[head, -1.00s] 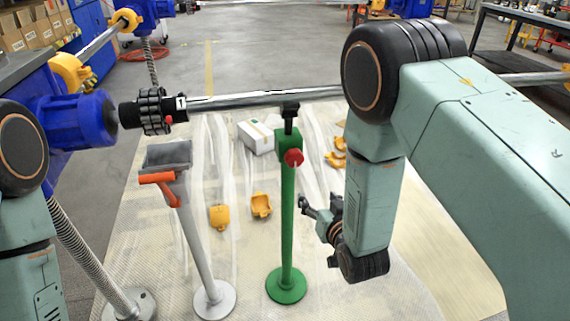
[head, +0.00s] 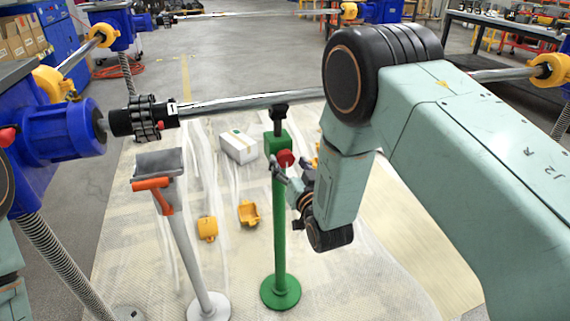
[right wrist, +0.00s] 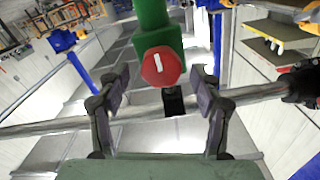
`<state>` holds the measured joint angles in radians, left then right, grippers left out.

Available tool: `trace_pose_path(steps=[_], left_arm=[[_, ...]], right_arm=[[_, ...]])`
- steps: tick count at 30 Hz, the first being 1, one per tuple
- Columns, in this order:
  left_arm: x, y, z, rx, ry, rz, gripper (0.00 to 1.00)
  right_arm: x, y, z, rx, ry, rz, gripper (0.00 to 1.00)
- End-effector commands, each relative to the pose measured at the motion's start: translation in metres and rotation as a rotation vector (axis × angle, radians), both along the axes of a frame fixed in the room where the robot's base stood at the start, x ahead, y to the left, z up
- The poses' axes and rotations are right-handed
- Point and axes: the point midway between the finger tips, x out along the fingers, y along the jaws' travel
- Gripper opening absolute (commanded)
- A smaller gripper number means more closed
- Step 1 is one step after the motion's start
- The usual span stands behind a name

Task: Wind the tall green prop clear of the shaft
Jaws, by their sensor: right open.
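The tall green prop (head: 279,220) stands upright on a round green base, with a green block near its top and a black head above. The black head meets the steel shaft (head: 240,102) from below; I cannot tell whether they touch. A red knob (head: 285,159) sits on the block; in the right wrist view the red knob (right wrist: 161,67) shows a white mark. My right gripper (head: 283,174) is close to the knob in the head view. In the right wrist view its fingers (right wrist: 160,88) are spread either side of the knob, not closed on it. My left gripper is out of view.
A grey prop (head: 185,240) with an orange handle stands left of the green one. A blue motor unit (head: 68,130) carries the shaft's left end. Yellow shells (head: 248,213) and a white box (head: 239,147) lie on the sheeted floor. A workbench stands at the back right.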

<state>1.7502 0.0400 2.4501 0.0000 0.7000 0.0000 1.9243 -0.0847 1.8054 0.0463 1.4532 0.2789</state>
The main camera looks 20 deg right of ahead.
Motion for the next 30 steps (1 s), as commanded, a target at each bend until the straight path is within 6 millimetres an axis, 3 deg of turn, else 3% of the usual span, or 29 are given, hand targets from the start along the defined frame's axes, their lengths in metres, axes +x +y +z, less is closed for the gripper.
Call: trace_pose_path(steps=[6, 16, 30], left_arm=[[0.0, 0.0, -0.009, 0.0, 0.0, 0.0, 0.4], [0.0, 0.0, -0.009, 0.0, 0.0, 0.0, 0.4], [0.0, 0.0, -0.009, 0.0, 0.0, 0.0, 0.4]], right_arm=[[0.021, 0.002, -0.001, 0.0, 0.0, 0.0, 0.65], [0.024, 0.005, 0.0, 0.0, 0.001, 0.001, 0.65], [0.023, 0.005, 0.0, 0.0, 0.002, 0.001, 0.26]])
